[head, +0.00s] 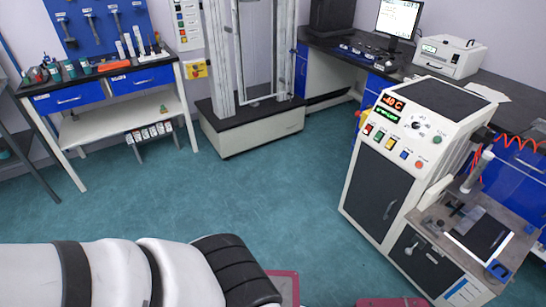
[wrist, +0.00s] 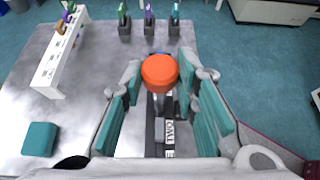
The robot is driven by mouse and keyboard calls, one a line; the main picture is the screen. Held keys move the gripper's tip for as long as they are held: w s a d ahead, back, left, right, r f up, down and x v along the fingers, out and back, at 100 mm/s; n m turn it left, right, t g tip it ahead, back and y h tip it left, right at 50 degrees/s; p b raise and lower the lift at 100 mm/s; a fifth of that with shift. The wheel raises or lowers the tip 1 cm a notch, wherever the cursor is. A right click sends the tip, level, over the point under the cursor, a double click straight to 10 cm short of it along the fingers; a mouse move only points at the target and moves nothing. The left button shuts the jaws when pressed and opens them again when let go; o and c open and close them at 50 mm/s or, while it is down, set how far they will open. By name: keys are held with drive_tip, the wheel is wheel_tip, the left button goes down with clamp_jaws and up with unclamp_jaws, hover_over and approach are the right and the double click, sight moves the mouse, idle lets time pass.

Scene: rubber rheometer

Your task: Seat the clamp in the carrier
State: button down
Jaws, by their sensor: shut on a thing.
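In the wrist view, my gripper (wrist: 160,80) has its teal-padded fingers on either side of a piece with a round orange-red top (wrist: 160,71), which I take to be the clamp. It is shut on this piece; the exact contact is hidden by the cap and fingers. A dark narrow part with white lettered labels (wrist: 168,132) shows below the cap, between the fingers. I cannot tell whether it belongs to the clamp or to a carrier under it. The carrier is not clearly identifiable in either view. My gripper is outside the head view.
Under my gripper is a grey tabletop (wrist: 75,90) with a white labelled rack (wrist: 60,52), a teal block (wrist: 40,139) and several dark stands (wrist: 149,27) holding coloured pieces. In the head view, a white test machine (head: 390,150) stands right; the middle floor is clear.

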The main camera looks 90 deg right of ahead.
drive_tip(key=shift+r+p, duration=0.8)
drive_tip(key=shift+r, duration=0.9)
drive_tip(key=shift+w, duration=0.15)
